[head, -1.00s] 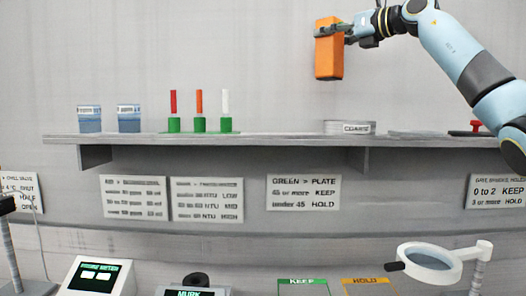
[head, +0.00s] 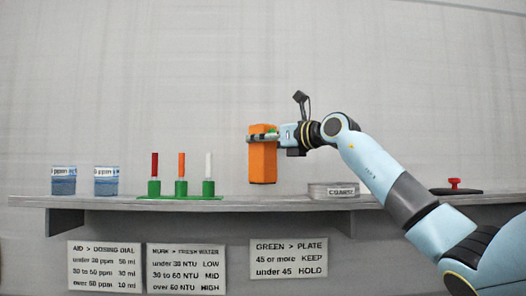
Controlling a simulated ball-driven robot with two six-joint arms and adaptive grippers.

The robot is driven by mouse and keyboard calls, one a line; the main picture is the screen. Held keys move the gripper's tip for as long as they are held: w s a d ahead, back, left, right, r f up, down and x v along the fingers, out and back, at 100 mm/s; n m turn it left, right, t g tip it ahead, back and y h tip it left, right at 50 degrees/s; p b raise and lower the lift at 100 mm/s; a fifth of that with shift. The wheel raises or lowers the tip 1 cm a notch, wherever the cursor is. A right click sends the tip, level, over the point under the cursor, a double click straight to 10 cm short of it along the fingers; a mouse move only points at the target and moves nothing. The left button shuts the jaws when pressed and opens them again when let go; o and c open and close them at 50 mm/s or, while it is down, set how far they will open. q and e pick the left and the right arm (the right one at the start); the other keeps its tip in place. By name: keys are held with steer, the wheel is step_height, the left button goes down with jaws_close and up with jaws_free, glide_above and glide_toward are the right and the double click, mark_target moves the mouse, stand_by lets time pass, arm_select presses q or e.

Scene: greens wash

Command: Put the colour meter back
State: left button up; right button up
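The colour meter appears to be the orange block (head: 262,165), upright in the head view. My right gripper (head: 264,137) is shut on its upper part, coming from the right. The block's lower end hangs just above the shelf (head: 330,203), between the green stand and the grey tin; I cannot tell whether it touches the shelf. My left gripper is not in view.
Signs (head: 288,258) hang below.

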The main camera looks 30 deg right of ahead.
mark_target(271, 154)
step_height(271, 154, down, 4)
steer(key=shift+s+r+p, duration=0.1)
steer(key=shift+r+p, duration=0.1)
steer(key=shift+p, duration=0.35)
steer(key=shift+f, duration=0.1)
steer(key=shift+f, duration=0.1)
steer(key=o, duration=1.4)
steer(key=shift+c, duration=0.2)
steer(key=shift+s+d, duration=0.1)
steer(key=b+v, duration=0.9)
steer(key=v, duration=0.2)
steer(key=shift+s+b, duration=0.35)
steer(key=shift+b, duration=0.05)
